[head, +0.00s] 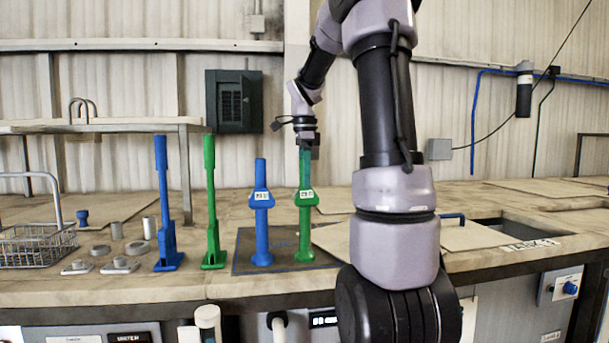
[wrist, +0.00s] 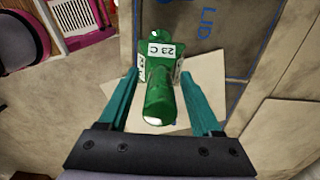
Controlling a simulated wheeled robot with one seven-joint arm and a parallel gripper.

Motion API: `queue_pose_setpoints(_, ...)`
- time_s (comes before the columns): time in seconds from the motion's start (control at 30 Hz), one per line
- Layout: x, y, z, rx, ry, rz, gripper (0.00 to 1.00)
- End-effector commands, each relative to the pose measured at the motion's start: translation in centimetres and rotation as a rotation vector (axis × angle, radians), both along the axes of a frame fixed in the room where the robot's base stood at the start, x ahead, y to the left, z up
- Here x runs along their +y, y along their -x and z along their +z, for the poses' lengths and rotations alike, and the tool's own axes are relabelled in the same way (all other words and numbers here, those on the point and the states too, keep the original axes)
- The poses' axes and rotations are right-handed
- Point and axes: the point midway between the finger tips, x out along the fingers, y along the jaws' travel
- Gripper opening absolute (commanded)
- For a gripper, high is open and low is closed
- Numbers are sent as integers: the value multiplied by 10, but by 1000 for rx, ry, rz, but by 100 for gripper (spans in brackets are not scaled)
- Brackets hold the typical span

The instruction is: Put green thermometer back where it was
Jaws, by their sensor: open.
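The green thermometer (head: 306,215) stands upright on the dark mat (head: 240,262), with a white label on its wide collar. In the wrist view the green thermometer (wrist: 160,90) shows end-on, and its label reads "23 C". My gripper (head: 306,147) is at the top of its stem, pointing down. In the wrist view my gripper (wrist: 160,80) is open, with one teal finger on each side of the stem and a gap on both sides. The blue thermometer (head: 261,220) stands upright to its left on the same mat.
A tall green post (head: 211,205) and a tall blue post (head: 165,210) on flat feet stand left of the mat. A wire basket (head: 35,245) and several small metal pieces lie farther left. A sunken tank opening (head: 515,229) is at right.

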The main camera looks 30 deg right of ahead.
Motion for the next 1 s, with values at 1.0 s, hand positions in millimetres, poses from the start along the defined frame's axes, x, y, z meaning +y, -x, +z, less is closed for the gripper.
queue_pose_setpoints(1.0,26,30,123,-76,9,223,66)
